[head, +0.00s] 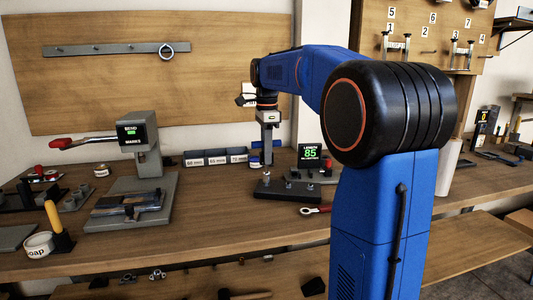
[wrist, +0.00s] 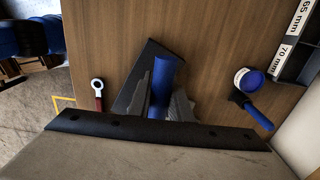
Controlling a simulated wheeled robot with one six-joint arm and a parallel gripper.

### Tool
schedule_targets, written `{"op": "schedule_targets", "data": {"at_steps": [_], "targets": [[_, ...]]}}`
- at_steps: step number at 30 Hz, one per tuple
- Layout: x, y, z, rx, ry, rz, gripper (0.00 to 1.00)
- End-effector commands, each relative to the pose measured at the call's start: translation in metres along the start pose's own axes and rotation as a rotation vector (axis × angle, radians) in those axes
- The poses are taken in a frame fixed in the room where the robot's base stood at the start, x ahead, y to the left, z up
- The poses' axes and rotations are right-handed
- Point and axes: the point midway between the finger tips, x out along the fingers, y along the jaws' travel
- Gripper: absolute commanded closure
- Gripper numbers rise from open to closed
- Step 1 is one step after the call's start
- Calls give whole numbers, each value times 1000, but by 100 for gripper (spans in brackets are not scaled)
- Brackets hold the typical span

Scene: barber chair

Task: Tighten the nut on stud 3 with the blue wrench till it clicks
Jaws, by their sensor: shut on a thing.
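My gripper (head: 266,164) points down over the left end of a dark plate with studs (head: 290,190) on the bench. In the wrist view its jaws (wrist: 162,100) are shut on a blue handle, the blue wrench (wrist: 163,75). The wrench's head and the nut are hidden, so I cannot tell whether they touch. Part of the dark plate (wrist: 128,95) shows beside the jaws. Several studs stand on the plate, but I cannot read their numbers, and stud 3 cannot be told apart.
A red-handled ring wrench (head: 316,210) lies in front of the plate. A display reading 85 (head: 310,155) stands behind it. Small labelled bins (head: 215,158) are at the back. A bending press (head: 145,170) stands left. A blue-handled tool (wrist: 250,108) lies right in the wrist view.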

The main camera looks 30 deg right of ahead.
Motion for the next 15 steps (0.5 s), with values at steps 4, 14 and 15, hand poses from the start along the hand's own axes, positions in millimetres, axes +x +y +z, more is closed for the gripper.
{"op": "schedule_targets", "data": {"at_steps": [4, 14, 15], "targets": [[2, 0, 0, 0, 0, -1, 100], [7, 0, 0, 0, 0, 0, 100], [8, 0, 0, 0, 0, 0, 100]]}}
